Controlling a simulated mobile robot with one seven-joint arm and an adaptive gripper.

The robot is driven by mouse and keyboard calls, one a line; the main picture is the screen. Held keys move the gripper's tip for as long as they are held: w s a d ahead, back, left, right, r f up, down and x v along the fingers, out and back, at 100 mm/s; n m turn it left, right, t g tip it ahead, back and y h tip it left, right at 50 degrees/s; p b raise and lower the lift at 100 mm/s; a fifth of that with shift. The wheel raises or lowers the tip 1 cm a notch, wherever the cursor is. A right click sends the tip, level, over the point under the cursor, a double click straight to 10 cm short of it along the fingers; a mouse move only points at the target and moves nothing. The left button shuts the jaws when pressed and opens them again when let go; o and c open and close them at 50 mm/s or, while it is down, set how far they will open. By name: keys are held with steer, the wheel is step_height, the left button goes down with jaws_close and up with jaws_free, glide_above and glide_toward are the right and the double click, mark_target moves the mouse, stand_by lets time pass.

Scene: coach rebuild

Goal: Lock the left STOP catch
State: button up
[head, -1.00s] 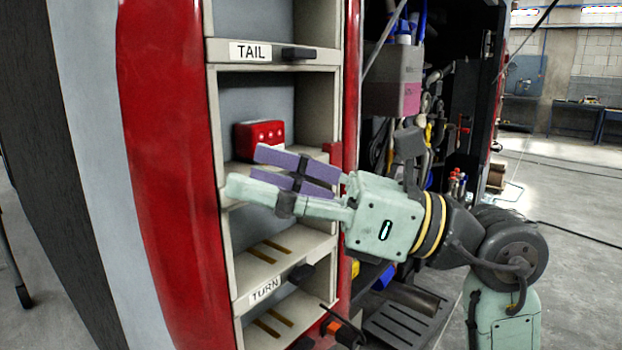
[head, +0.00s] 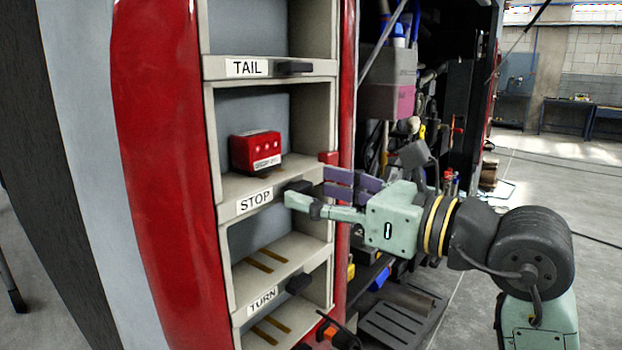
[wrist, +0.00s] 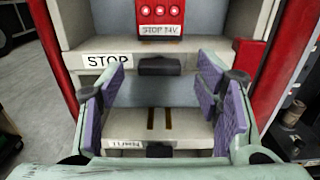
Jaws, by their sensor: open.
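The STOP shelf edge (head: 228,211) carries a white STOP label (head: 254,199) and a black catch (head: 298,186) to its right. The catch also shows in the wrist view (wrist: 160,66), lying flat along the shelf edge, centred beyond my fingers. A red unit (head: 256,152) stands on that shelf; in the wrist view its label reads STOP 24V (wrist: 160,31). My gripper (head: 322,190) is open and empty, in front of the shelf near the catch. In the wrist view its purple-padded fingers (wrist: 162,95) are spread wide, with the catch between and beyond them. I cannot tell whether they touch anything.
The TAIL shelf (head: 222,73) is above, with its own black catch (head: 293,67). The TURN shelf (head: 238,318) is below, also with a black catch (head: 299,283). Red body panels flank the rack.

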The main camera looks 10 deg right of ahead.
steer(key=shift+x, duration=0.95)
steer(key=shift+c, duration=0.2)
steer(key=c, duration=1.1)
